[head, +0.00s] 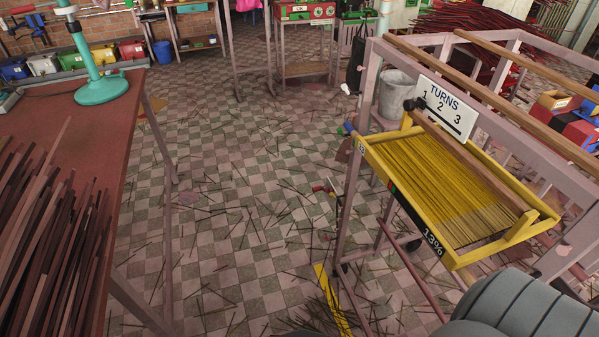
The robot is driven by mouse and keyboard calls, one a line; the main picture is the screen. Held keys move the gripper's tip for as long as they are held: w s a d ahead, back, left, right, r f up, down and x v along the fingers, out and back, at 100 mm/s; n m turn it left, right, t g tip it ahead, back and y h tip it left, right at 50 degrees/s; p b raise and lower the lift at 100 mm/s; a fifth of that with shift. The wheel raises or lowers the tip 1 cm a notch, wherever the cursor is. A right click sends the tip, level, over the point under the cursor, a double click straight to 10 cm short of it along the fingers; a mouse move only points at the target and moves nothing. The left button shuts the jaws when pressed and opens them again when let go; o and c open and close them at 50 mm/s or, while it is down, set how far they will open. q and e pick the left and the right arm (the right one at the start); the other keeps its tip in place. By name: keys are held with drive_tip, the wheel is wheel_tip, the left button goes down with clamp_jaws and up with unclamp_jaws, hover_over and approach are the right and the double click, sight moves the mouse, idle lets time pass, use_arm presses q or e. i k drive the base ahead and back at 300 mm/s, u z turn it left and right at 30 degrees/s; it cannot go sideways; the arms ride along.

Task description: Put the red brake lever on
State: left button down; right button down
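A small red handle (321,189), which looks like the brake lever, shows low beside the near left leg of the pinkish metal frame (347,205). It is too small to tell whether it is on or off. The frame carries a tilted yellow tray (378,166) full of yellow sticks, with a dark roller and a black display reading 13% on its near side. A white sign (447,107) reading TURNS 1 2 3 stands above the tray. Neither of my grippers can be made out in the head view.
A red-topped table (112,140) with dark sticks and a teal stand (101,88) is on the left. Checkered floor (235,180) littered with thin sticks lies between. A yellow strip (330,300) lies by the frame's foot. A grey bucket (398,92) stands behind the frame.

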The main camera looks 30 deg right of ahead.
sight(319, 188)
drive_tip(key=z, duration=0.45)
drive_tip(key=i, duration=1.35)
drive_tip(key=z, duration=1.7)
